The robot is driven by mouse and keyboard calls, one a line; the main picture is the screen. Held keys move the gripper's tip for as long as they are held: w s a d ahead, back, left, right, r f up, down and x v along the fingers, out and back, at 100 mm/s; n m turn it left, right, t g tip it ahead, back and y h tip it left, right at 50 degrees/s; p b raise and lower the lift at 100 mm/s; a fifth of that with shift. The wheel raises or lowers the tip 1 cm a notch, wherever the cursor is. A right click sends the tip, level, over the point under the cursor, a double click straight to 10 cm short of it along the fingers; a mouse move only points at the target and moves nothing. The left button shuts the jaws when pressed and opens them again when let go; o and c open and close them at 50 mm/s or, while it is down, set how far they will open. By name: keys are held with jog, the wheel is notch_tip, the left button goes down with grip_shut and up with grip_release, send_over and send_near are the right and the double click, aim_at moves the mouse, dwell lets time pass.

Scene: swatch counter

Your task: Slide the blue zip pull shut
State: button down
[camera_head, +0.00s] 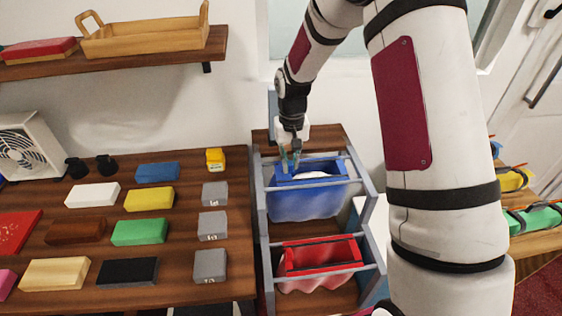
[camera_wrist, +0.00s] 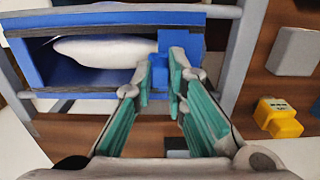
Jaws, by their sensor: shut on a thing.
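The blue bag (camera_head: 305,205) hangs in the upper part of a grey rail frame. Its top is open and a white rounded thing (camera_wrist: 95,52) shows inside. The blue zip pull (camera_wrist: 172,42) sits toward the right end of the opening in the wrist view. My gripper (camera_wrist: 162,82) is shut on the lower part of the pull, with teal fingers on either side. In the head view my gripper (camera_head: 290,160) is at the bag's far left corner, and the pull is hard to make out there. The open gap stretches left of the pull in the wrist view.
A red bag (camera_head: 318,258) hangs in front of the blue one, between grey rails (camera_head: 262,215). The wooden counter (camera_head: 100,255) at left holds several coloured blocks, grey numbered blocks and a yellow item (camera_head: 215,160). A shelf (camera_head: 130,52) hangs above.

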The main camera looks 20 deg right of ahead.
jog(key=s+d, duration=0.1)
jog(key=d, duration=0.4)
jog(key=s+d, duration=0.1)
jog(key=d, duration=0.4)
jog(key=s+d, duration=0.1)
jog(key=d, duration=0.4)
jog(key=c, duration=1.6)
grip_release()
jog(key=shift+d, duration=0.15)
jog(key=shift+r, duration=0.15)
jog(key=shift+r, duration=0.35)
notch_tip(320, 180, up, 11)
